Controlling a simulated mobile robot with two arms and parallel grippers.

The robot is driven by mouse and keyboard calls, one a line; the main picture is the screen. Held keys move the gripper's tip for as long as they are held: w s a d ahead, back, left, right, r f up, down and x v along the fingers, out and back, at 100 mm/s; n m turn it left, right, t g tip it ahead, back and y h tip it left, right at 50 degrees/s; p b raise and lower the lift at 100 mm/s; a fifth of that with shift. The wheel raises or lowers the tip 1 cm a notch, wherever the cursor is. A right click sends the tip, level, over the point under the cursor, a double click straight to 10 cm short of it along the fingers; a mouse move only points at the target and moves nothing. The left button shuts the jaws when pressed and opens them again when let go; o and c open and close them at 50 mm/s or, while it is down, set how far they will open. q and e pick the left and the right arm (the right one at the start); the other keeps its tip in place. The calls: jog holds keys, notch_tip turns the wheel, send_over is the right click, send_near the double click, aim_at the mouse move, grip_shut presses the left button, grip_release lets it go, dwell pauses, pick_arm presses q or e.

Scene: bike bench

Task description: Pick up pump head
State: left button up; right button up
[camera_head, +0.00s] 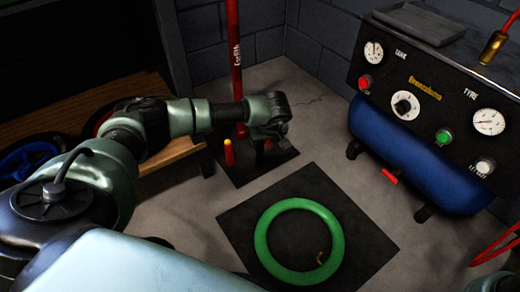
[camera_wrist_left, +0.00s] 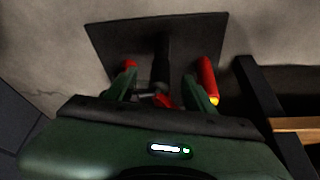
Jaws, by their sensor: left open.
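The tall red pump tube (camera_head: 235,60) stands at the back, on or behind a black mat (camera_head: 246,172). My left gripper (camera_head: 270,138) points down just right of the tube, over this mat. In the left wrist view its fingers (camera_wrist_left: 160,94) are open and apart. A small red piece (camera_wrist_left: 163,101) and a dark upright post (camera_wrist_left: 161,62) show between them; contact cannot be told. A short red and yellow piece (camera_head: 229,153) stands left of the gripper and also shows outside the right finger (camera_wrist_left: 207,78). I cannot tell which part is the pump head. My right gripper is out of view.
A green ring-shaped tube (camera_head: 262,245) lies on a second black mat (camera_head: 365,240) in front. A blue compressor (camera_head: 430,168) with a gauge panel stands at right. A wooden bench (camera_head: 170,152) with wheels is at left. Bare floor lies between.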

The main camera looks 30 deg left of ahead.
aim_at(260, 143)
pick_arm(q)
jog(key=shift+a+b+x, duration=0.2)
jog(key=shift+b+x, duration=1.15)
jog(key=shift+a+b+x, duration=0.2)
jog(key=shift+b+x, duration=1.15)
jog(key=shift+x, duration=0.05)
jog(key=shift+w+r, duration=0.25)
jog(key=shift+r, duration=0.1)
grip_shut()
